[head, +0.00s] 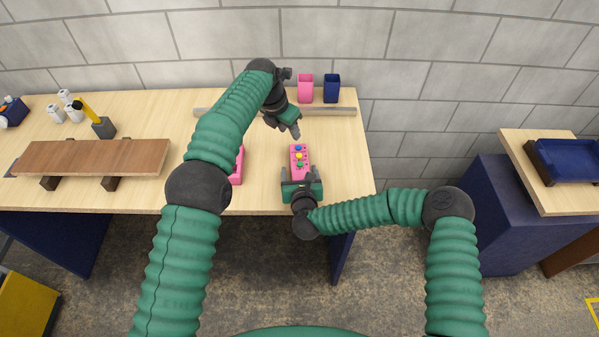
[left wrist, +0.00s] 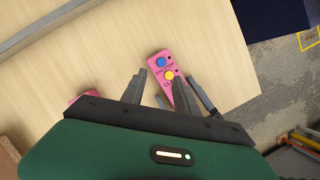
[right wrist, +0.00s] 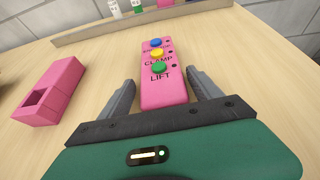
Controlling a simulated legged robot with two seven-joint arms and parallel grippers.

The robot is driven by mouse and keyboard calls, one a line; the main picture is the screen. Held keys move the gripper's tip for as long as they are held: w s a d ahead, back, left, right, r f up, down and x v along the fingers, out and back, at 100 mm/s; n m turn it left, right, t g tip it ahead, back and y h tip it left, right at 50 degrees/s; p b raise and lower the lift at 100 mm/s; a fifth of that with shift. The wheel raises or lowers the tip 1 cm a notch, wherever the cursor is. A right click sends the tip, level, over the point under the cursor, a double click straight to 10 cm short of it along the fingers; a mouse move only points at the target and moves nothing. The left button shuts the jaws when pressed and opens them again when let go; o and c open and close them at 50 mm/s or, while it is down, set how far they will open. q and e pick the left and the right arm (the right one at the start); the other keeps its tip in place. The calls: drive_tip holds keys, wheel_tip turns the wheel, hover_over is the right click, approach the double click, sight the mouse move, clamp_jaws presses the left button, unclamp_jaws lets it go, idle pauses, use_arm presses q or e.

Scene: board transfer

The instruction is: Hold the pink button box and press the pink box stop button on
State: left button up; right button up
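The pink button box (head: 300,149) lies on the table with blue, yellow and green buttons in a row. In the right wrist view the box (right wrist: 165,93) reads CLAMP by yellow and LIFT by green; the blue button's (right wrist: 156,42) label is hard to read. My right gripper (head: 299,174) is open, its fingers on either side of the box's near end, with small gaps visible. My left gripper (head: 295,134) is open and empty above the box's far end, pointing down. In the left wrist view its fingers partly cover the box (left wrist: 162,72), hiding the green button.
A second pink box (head: 238,165) with an opening is left of the button box, partly behind my left arm. A grey rail (head: 335,112) runs behind, with pink (head: 305,87) and blue (head: 331,87) bins. A brown board (head: 95,157) rests on dark supports at left.

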drive_tip(key=shift+d, duration=0.3)
drive_tip(key=c, duration=0.9)
use_arm(q)
drive_tip(key=shift+d, duration=0.25)
use_arm(e)
drive_tip(key=c, duration=0.5)
use_arm(q)
drive_tip(key=shift+a, duration=0.1)
clamp_jaws()
use_arm(e)
drive_tip(key=shift+a, duration=0.15)
drive_tip(key=shift+c, duration=0.3)
